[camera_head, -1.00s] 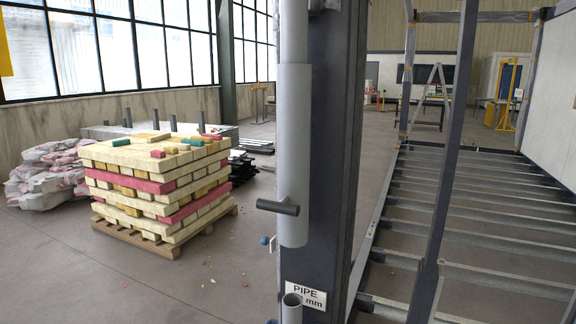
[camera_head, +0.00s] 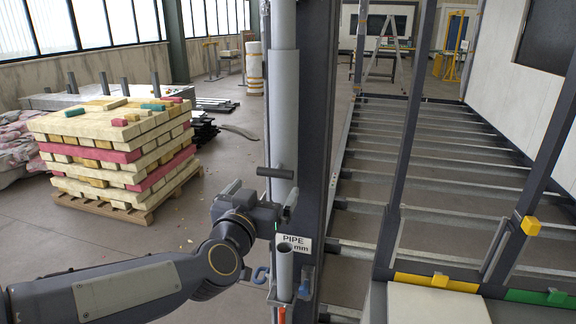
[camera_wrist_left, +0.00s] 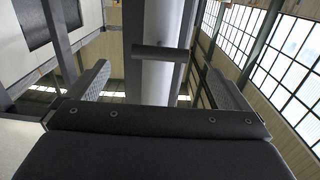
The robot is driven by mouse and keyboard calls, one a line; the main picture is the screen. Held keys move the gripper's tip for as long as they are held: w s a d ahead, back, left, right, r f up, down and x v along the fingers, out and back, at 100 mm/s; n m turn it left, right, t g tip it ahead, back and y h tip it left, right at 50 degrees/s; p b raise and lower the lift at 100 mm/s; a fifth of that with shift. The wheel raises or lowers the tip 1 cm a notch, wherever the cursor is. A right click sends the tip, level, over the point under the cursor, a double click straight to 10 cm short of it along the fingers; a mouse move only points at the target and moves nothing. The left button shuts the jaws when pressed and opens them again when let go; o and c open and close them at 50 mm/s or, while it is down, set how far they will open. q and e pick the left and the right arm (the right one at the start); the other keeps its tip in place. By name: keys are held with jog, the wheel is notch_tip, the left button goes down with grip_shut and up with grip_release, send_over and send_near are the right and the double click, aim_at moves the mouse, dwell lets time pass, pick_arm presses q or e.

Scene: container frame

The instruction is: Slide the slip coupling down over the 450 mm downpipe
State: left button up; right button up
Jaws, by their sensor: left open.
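The slip coupling (camera_head: 284,125) is a wide light-grey sleeve around the upper pipe (camera_head: 283,24), with a dark crossbar handle (camera_head: 276,172) near its lower end. The 450 mm downpipe (camera_head: 284,274) stands upright below it, open at the top, with a gap between them. My left gripper (camera_head: 262,194) is open just below the handle. In the left wrist view the handle (camera_wrist_left: 160,51) lies crosswise beyond the spread fingers, in front of the coupling (camera_wrist_left: 158,80). I cannot tell whether they touch. My right gripper is not in view.
A dark steel post (camera_head: 312,120) stands close behind the pipes. A white label (camera_head: 294,243) reading "PIPE" and "mm" is beside the downpipe's top. A pallet of stacked blocks (camera_head: 115,150) stands on the left floor.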

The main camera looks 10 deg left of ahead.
aim_at(274, 175)
pick_arm(q)
jog(key=w, duration=0.4)
jog(key=w+p, duration=0.1)
jog(key=w, duration=0.3)
jog(key=shift+w+d+r, duration=0.1)
jog(key=shift+d+r, duration=0.1)
